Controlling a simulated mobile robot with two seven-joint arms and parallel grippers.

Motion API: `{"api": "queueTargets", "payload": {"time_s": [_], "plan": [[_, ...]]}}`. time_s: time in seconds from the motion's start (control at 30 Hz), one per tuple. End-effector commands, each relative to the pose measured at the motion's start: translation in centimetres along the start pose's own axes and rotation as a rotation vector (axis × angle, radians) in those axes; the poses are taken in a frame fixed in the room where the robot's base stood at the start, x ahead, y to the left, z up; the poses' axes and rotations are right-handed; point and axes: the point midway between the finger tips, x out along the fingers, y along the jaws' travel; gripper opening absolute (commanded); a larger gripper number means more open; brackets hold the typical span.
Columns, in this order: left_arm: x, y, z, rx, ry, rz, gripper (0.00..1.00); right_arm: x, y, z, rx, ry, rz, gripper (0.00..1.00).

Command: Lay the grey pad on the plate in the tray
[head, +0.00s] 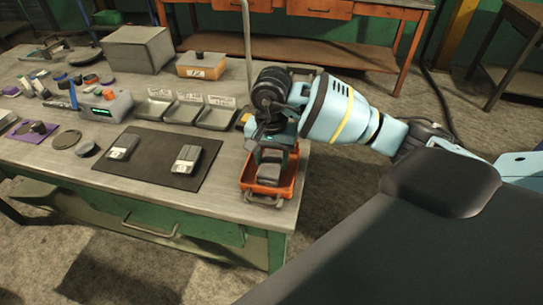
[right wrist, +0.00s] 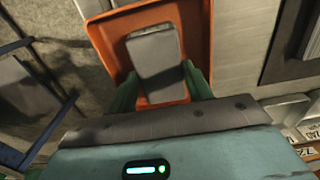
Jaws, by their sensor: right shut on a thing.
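The orange tray (head: 291,178) stands at the right front corner of the workbench, and it fills the upper middle of the right wrist view (right wrist: 196,30). My right gripper (head: 270,162) points down into the tray. Its two green fingers (right wrist: 163,85) are shut on the sides of the grey pad (right wrist: 155,55). The pad is a flat grey block, seen over the tray floor. I cannot tell whether it touches what is beneath. The plate cannot be clearly told apart, as the pad and gripper cover the tray's middle. My left gripper is not in view.
Left of the tray, a dark mat (head: 150,165) bears two grey devices (head: 187,158). Behind it are several shallow metal trays (head: 215,117), an orange-fronted box (head: 202,66) and a grey box (head: 138,50). A thin upright pole (head: 247,45) stands behind my right arm.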

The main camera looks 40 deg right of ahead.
Motion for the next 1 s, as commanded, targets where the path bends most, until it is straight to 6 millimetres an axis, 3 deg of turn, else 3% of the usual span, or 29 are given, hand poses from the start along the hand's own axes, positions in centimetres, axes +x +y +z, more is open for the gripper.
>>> {"api": "queueTargets", "payload": {"time_s": [0.03, 0.2, 0.57, 0.77, 1.0], "plan": [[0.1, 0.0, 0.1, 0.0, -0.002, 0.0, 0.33, 0.2, 0.0, 0.0, 0.0, -0.001, 0.002, 0.51], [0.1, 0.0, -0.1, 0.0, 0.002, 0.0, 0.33, 0.1, 0.0, 0.0, 0.0, 0.0, 0.001, 0.72], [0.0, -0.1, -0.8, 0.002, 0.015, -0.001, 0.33, -0.5, 0.0, 0.0, 0.0, 0.001, -0.002, 0.72], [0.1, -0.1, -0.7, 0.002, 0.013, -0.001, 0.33, -3.3, -0.1, -0.1, -0.001, 0.004, -0.004, 0.72], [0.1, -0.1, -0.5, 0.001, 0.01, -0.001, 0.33, -8.2, -0.1, -0.1, -0.001, 0.002, -0.004, 0.72]]}}
